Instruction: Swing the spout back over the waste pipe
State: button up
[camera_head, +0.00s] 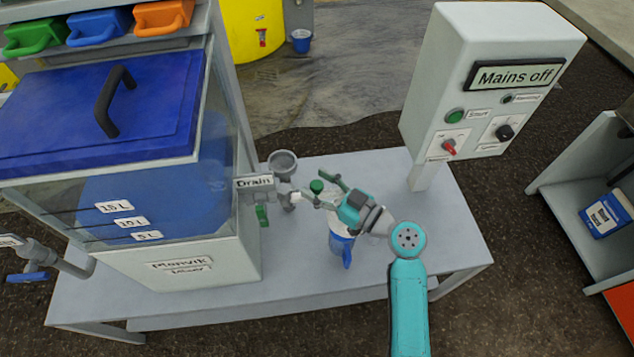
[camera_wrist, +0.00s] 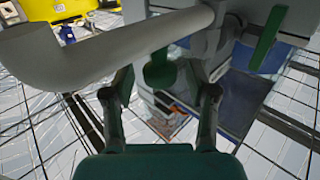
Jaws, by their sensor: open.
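The grey spout (camera_wrist: 110,50) crosses the upper left of the wrist view, close to the camera, with its end bent down at the left. A green knob (camera_wrist: 160,70) shows just below the spout; it also shows in the head view (camera_head: 316,186). My gripper (camera_head: 308,187) is open, with its fingers on either side of the knob; the wrist view shows the fingers too (camera_wrist: 162,85). I cannot tell whether they touch it. The grey funnel-topped waste pipe (camera_head: 283,163) stands beside the Drain sign (camera_head: 255,183). In the head view my gripper hides most of the spout.
A white jug with a blue handle (camera_head: 347,255) stands on the bench under my gripper. The tank (camera_head: 190,265) with a blue lid is at left. A green lever (camera_head: 262,216) hangs below the Drain sign. The control box (camera_head: 490,80) reads "Mains off".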

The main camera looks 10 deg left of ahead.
jog(key=shift+w+a, duration=0.1)
jog(key=shift+a, duration=0.15)
grip_shut()
